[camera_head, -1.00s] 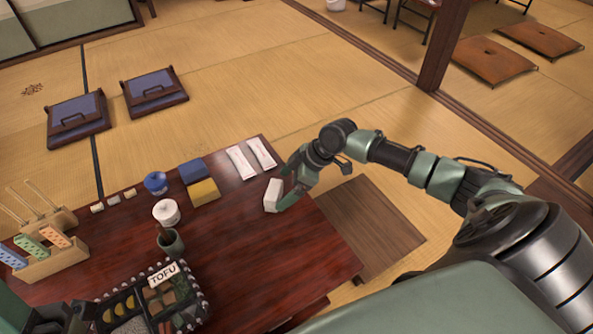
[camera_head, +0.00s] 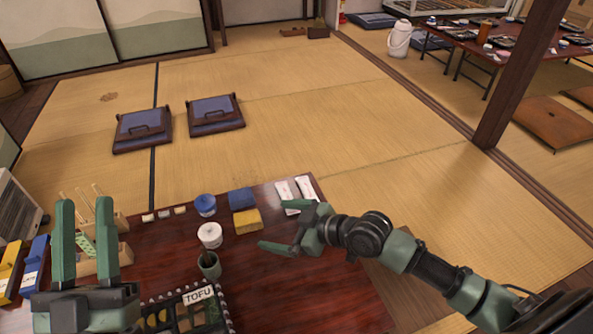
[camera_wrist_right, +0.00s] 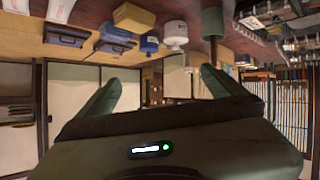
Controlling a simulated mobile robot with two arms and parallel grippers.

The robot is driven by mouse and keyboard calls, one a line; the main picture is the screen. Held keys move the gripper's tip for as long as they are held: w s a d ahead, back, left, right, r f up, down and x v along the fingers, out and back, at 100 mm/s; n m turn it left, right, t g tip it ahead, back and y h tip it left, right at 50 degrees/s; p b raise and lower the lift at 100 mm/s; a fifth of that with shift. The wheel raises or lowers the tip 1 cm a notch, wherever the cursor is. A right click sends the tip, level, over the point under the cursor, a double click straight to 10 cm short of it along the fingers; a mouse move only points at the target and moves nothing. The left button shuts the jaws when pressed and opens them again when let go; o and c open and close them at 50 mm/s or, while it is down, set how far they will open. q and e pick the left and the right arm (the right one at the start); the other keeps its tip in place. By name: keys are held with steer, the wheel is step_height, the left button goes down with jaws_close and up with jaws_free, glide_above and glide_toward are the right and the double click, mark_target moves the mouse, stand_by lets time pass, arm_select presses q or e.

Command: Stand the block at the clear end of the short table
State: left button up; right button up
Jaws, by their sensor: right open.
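The short table (camera_head: 310,297) is dark red wood, and its right part is bare. My right gripper (camera_head: 282,229) is over this right part, jaws open, fingers pointing left, with bare table between them. In the right wrist view its two fingers (camera_wrist_right: 160,93) are wide apart with nothing between them. The white block is not visible in the head or right wrist view; I cannot tell where it is.
A TOFU-labelled tray (camera_head: 199,296) is at the front.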

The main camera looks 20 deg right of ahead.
steer(key=s+a+r+m+t, duration=0.1)
steer(key=s+a+r+t, duration=0.15)
steer(key=r, duration=0.45)
steer(key=s+a+r+m+t+y, duration=0.1)
steer(key=r+m+t, duration=0.1)
steer(key=r+t, duration=0.3)
steer(key=s+a+r+m+t, duration=0.1)
steer(key=s+a+r+t, duration=0.1)
steer(key=r, duration=0.6)
steer(key=s+d+r+m+t+h, duration=0.2)
steer(key=s+r+t, duration=0.3)
steer(key=r, duration=0.4)
steer(key=shift+s+d+r+m, duration=0.25)
steer(key=shift+s+d+m, duration=0.05)
steer(key=shift+s+d, duration=0.2)
